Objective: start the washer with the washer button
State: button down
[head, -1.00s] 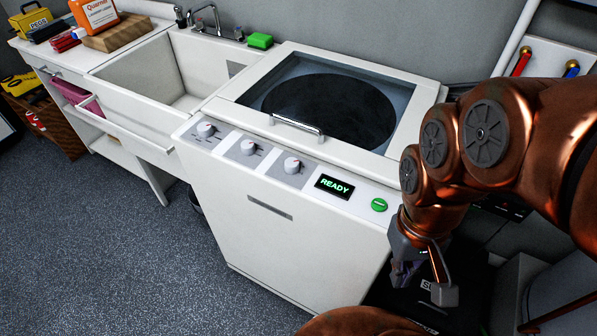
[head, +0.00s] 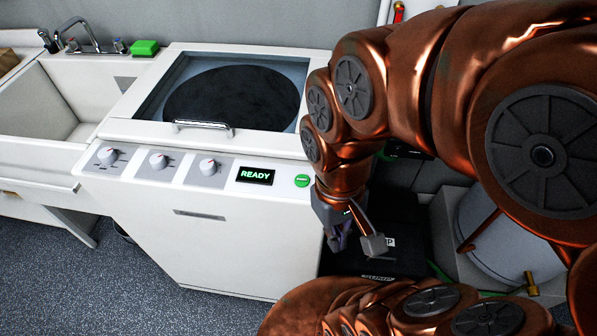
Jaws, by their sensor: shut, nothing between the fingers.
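The white washer (head: 237,239) stands in the middle of the head view with its dark-windowed lid (head: 232,90) closed. The round green washer button (head: 302,181) is at the right end of its front panel. A display (head: 255,176) left of the button reads READY in green. My gripper (head: 356,243) hangs below and to the right of the button, beside the washer's right front edge. It is shut and empty, pointing down, apart from the button in the picture.
Three white dials (head: 158,161) line the panel left of the display. A sink (head: 50,110) and a green sponge-like block (head: 145,48) are at the left. A dark box (head: 395,262) and a grey tank (head: 500,232) stand right of the washer. The floor (head: 60,285) in front is clear.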

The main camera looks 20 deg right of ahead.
aim_at(301, 180)
jog(key=z, duration=0.9)
jog(key=k, duration=1.25)
jog(key=u, duration=1.65)
